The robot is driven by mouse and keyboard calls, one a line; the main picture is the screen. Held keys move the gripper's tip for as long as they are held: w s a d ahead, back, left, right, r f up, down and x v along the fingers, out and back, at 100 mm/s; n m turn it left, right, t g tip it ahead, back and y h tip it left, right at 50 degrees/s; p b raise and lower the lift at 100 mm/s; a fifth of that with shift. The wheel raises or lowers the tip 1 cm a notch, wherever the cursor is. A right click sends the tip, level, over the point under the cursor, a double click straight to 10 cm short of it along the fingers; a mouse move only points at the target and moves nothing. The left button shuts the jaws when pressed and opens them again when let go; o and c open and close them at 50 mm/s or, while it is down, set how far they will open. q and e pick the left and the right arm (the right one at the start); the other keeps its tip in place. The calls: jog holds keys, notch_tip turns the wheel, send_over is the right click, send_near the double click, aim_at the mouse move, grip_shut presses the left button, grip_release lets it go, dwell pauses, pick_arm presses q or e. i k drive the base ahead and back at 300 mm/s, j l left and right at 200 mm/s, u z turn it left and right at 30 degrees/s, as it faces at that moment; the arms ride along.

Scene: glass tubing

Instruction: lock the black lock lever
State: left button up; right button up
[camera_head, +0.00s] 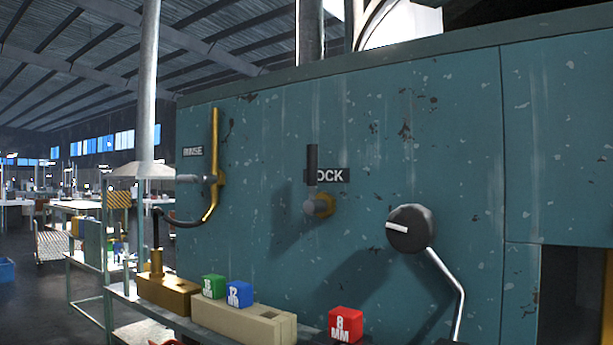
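The black lock lever (312,164) is on the teal machine panel, near the middle of the head view. Its black grip points straight up from a grey hub with a brass-coloured collar (326,205) behind it. The grip covers the first letter of the LOCK label (333,175). Nothing touches the lever. Neither my left nor my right gripper shows in this view.
A brass pipe (214,140) with a RINSE label is left of the lever. A black knob (409,229) and bent metal rod (448,280) are at lower right. Below, a shelf holds a beige block (225,320) and green (213,286), blue (239,294) and red (345,324) cubes.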

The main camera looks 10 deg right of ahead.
aim_at(313, 206)
jog(key=z, duration=0.5)
jog(key=i+j+z, duration=0.15)
jog(key=j+z, duration=0.25)
jog(key=j, duration=0.2)
jog(key=j+z, duration=0.4)
jog(key=j, duration=0.2)
jog(key=j+z, duration=0.4)
jog(key=j, duration=1.2)
jog(key=k+j+z, duration=0.1)
jog(key=j, duration=0.8)
